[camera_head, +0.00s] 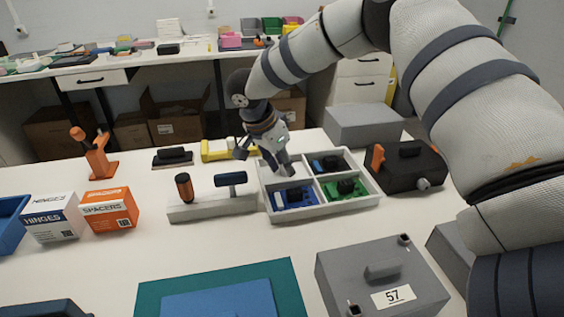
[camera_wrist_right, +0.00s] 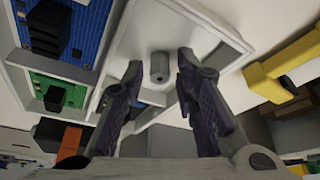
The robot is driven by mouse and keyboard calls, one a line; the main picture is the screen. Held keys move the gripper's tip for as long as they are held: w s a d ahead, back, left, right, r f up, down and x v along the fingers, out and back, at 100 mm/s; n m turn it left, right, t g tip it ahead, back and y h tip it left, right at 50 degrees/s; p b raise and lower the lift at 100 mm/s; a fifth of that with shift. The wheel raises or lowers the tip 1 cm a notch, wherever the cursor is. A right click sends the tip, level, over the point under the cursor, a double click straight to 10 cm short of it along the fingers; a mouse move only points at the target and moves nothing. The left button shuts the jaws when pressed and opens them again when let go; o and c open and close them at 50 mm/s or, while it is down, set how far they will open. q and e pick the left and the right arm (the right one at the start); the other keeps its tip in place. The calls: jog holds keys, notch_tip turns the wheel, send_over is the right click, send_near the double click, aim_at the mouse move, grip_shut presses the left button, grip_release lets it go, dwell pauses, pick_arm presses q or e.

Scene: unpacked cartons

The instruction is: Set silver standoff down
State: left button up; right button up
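The silver standoff (camera_wrist_right: 159,68) is a small grey cylinder in the right wrist view. It is in a bare compartment of the white divided tray (camera_head: 322,208), between and just beyond my right fingertips. My right gripper (camera_head: 264,163) is over the tray's back left compartment in the head view; it also shows in the right wrist view (camera_wrist_right: 160,74). Its fingers are open, with a gap on both sides of the standoff. The gripper hides the standoff in the head view. My left gripper is not in view.
The tray's other compartments hold blue and green boards (camera_head: 345,188). A yellow part (camera_head: 222,151), a fixture with handles (camera_head: 212,201) and a black box (camera_head: 407,168) stand around it. A grey box marked 57 (camera_head: 380,274) is in front. Table left of the fixture is partly clear.

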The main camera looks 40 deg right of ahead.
jog(key=v, duration=1.2)
jog(key=shift+r, duration=0.25)
jog(key=shift+s+f, duration=0.1)
